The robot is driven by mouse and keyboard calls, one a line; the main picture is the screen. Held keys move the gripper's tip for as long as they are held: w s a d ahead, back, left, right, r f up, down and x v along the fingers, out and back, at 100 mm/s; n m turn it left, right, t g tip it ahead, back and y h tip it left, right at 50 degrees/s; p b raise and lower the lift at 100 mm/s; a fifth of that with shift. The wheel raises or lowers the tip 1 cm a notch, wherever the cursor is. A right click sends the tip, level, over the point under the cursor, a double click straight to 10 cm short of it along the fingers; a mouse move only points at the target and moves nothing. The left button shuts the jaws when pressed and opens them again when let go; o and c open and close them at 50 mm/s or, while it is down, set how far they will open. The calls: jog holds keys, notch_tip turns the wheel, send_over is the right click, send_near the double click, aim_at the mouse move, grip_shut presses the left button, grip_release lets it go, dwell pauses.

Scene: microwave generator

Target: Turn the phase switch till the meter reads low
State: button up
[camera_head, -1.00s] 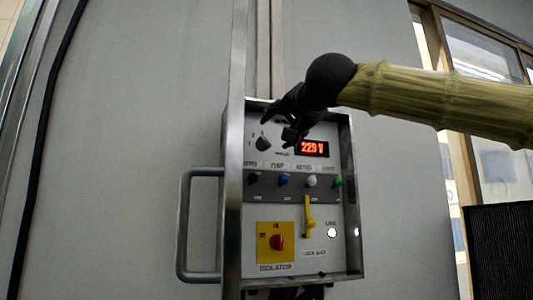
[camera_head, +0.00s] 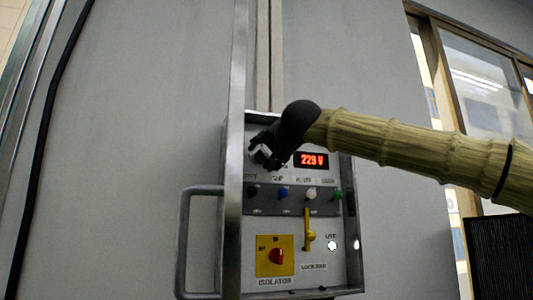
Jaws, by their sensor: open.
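The control panel (camera_head: 268,225) is a grey metal box on the wall. Its meter (camera_head: 311,160) shows 229 V in red digits. The phase switch, a dark round knob at the upper left of the panel, is hidden behind my gripper. My gripper (camera_head: 263,155) is black and open, with its fingers over the place of that knob. I cannot tell whether the fingers touch the knob or stand around it.
Below are a row of coloured buttons (camera_head: 283,193), a yellow lever (camera_head: 308,232), a red isolator knob (camera_head: 277,256) on a yellow plate and a lit white lamp (camera_head: 331,245). A metal handle (camera_head: 183,240) juts out at the left. A window (camera_head: 480,80) is at the right.

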jog(key=shift+c, duration=0.2)
jog(key=c, duration=1)
jog(key=shift+m+p, duration=0.35)
jog(key=shift+m, duration=0.05)
jog(key=shift+o, duration=0.2)
jog(key=m+p, duration=0.2)
jog(key=m, duration=0.1)
jog(key=shift+m, duration=0.4)
jog(key=shift+f+m+p, duration=0.1)
jog(key=shift+m+p, duration=0.4)
jog(key=shift+m, duration=1.7)
